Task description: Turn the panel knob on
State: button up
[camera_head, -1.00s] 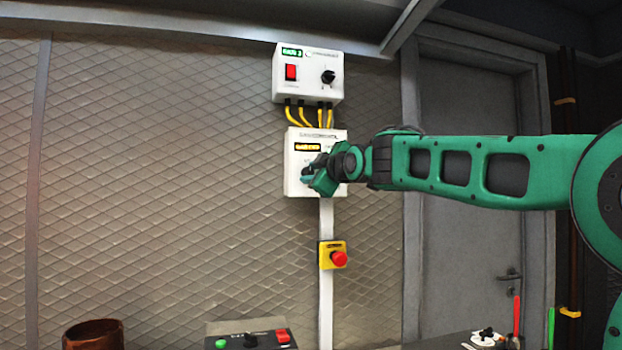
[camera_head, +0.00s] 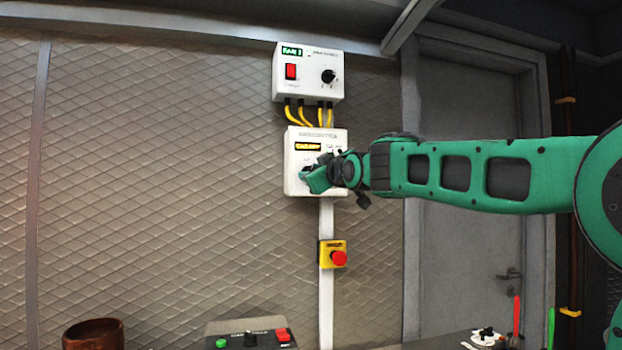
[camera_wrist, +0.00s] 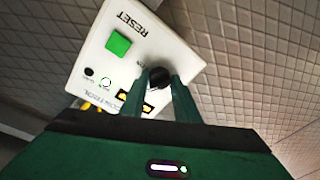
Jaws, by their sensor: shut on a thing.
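The white control panel (camera_head: 292,165) is on the wall, with a lit amber display. My gripper (camera_head: 308,178) is at its front and hides most of its lower half. In the wrist view the panel (camera_wrist: 90,60) appears tilted, with a green button and the word RESET. The black panel knob (camera_wrist: 158,76) sits between the two green fingers of my gripper (camera_wrist: 160,88), which are shut on it. The knob's pointer mark cannot be made out.
Above is another white box (camera_head: 283,90) with a red switch and a black knob, joined by yellow cables. Below is a yellow box with a red emergency button (camera_head: 339,258). A counter with a control box (camera_head: 215,330) and a brown pot (camera_head: 93,335) lies lower.

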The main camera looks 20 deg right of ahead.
jog(key=m, duration=0.4)
jog(key=m+h, duration=0.1)
jog(key=m, duration=0.4)
jog(key=m+t+h, duration=0.1)
jog(key=m, duration=0.4)
jog(key=shift+f, duration=0.3)
jog(key=o, duration=1)
jog(key=shift+r, duration=0.1)
jog(key=shift+a, duration=0.1)
